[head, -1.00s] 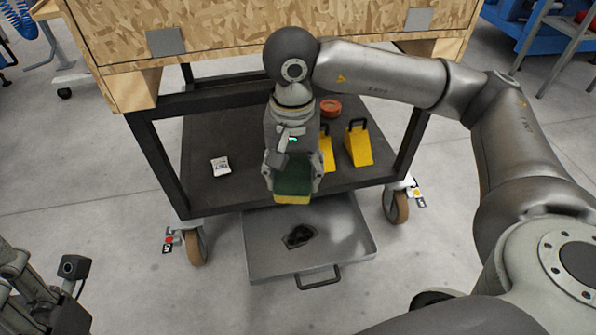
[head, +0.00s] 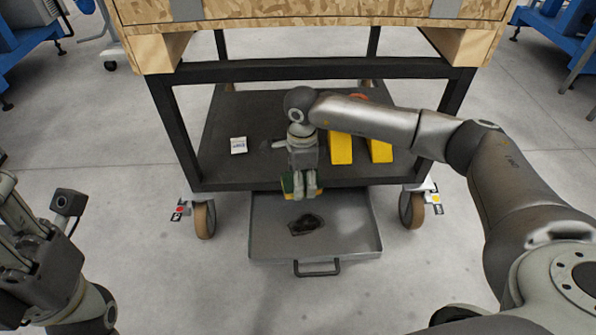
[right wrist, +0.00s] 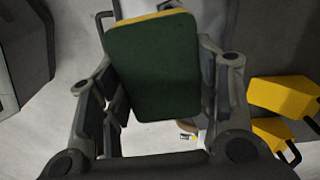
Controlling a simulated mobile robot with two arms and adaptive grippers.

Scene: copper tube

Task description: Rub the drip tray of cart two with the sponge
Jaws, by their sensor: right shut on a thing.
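The grey drip tray (head: 350,238) lies low under the front of the cart (head: 318,72), with a handle (head: 317,268) at its near edge. A dark patch (head: 307,225) marks its floor. My right gripper (head: 302,191) is shut on the green and yellow sponge (head: 287,184), over the tray's back part. In the right wrist view the sponge's green face (right wrist: 153,72) shows between the fingers. Whether the sponge touches the tray is unclear. My left gripper (head: 18,222) is at the left edge, partly cut off; its opening cannot be made out.
The cart's dark lower shelf (head: 225,165) holds a small white packet (head: 239,145) and two yellow wedges (head: 341,150). A mostly hidden orange-red item lies behind them. Casters (head: 205,219) (head: 411,209) flank the tray. The floor in front is clear.

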